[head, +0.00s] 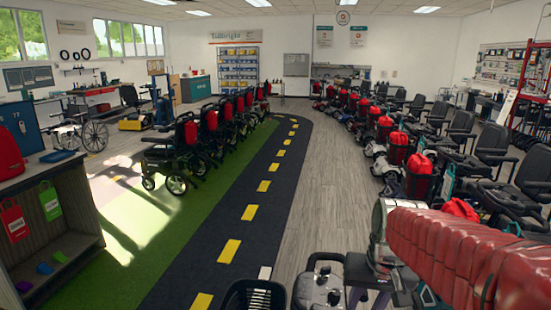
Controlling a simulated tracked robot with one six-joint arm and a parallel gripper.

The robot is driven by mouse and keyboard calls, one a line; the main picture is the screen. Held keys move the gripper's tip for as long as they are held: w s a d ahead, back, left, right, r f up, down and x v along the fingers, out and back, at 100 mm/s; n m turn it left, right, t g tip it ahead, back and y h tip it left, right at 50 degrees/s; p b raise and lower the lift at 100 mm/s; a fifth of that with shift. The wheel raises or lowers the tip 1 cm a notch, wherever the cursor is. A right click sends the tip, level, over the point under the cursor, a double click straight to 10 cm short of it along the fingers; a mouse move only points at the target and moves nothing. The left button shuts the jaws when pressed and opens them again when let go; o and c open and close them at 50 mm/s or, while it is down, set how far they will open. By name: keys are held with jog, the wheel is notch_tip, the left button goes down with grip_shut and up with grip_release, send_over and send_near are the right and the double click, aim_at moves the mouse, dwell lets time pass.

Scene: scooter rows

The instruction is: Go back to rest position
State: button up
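My arm, in a red ribbed sleeve, reaches in from the right edge of the head view to a grey wrist joint. My gripper (380,268) is below that joint, low and right of centre. It is dark against a dark scooter part behind it. Its fingertips are hard to make out, so I cannot tell whether it is open or shut. I see nothing clearly held in it.
A black basket (254,296) and a scooter's front (322,282) stand close below. Scooters with red bags (397,148) line the right; power chairs (180,155) line the left. A dark lane with yellow dashes (250,212) and wood floor (305,180) lie clear between.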

jog(key=s+a+r+n+t, duration=0.1)
jog(key=s, duration=0.6)
jog(key=s+a+r+n+t, duration=0.1)
jog(key=s+a+t, duration=0.1)
jog(key=s, duration=0.5)
jog(key=shift+r, duration=0.35)
jog(key=shift+a, duration=0.1)
